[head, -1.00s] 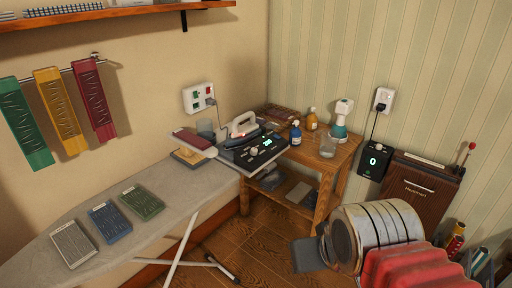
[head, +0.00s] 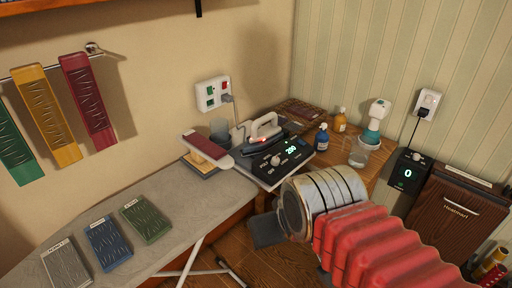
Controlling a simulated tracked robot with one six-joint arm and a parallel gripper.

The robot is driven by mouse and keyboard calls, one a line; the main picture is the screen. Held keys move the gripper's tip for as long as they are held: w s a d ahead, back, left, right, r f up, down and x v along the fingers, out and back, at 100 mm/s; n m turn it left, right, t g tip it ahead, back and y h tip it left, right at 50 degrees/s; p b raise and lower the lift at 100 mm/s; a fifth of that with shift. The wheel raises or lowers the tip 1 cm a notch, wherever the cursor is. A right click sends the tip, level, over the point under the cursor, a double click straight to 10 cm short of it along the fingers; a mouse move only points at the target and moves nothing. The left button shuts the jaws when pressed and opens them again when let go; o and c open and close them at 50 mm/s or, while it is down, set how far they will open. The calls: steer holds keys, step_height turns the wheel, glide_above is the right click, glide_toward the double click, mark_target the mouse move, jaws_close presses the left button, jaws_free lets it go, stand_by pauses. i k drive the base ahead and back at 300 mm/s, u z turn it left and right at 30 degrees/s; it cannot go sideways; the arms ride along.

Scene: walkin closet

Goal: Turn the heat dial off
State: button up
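A black control base (head: 272,163) with an iron (head: 262,130) resting on it sits at the far end of the ironing board. A small pale dial (head: 276,160) is on its front face, with an OFF label at its lower left. A green lit number, seemingly 200, shows beside the dial. A red light glows by the iron. My arm comes in from the lower right. A dark grey flat piece of my gripper (head: 265,230) shows below the base, apart from the dial. The fingertips are hidden behind the arm's metal rings.
The ironing board (head: 185,185) carries a red-topped block (head: 208,147) and several coloured mats. A wooden table holds a blue bottle (head: 321,137), an orange bottle (head: 340,120) and a glass jar (head: 360,152). A black box reading 0 (head: 409,173) is by a wooden heater (head: 455,215).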

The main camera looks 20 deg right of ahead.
mark_target(275, 161)
steer(key=u, duration=0.25)
steer(key=i, duration=0.85)
steer(key=u, duration=0.05)
